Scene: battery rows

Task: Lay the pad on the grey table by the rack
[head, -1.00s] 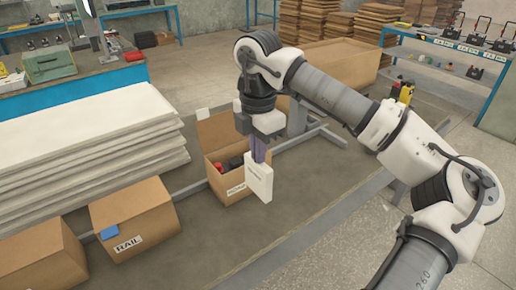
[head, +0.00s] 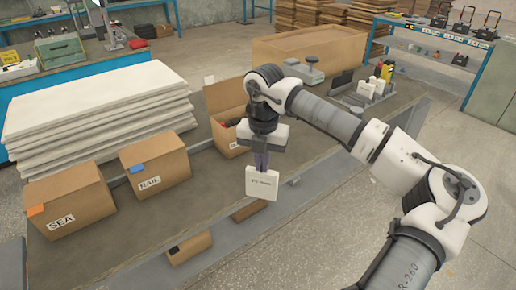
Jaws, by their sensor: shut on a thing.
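My gripper (head: 261,161) points down in the middle of the head view, its fingers shut on the top of a white pad (head: 262,185). The pad hangs upright with small dark print on its face, near the front edge of the grey-brown table (head: 215,205). I cannot tell its height above the table. What seems to be the rack (head: 352,101), with several white pieces standing in it, is on the table at the right, behind my arm.
Cardboard boxes marked SEA (head: 66,205) and RAIL (head: 154,166) stand at the left. An open box (head: 225,103) is just behind my gripper. White sheets (head: 95,115) are stacked behind. A long carton (head: 308,50) and a grey device (head: 303,72) stand at the back.

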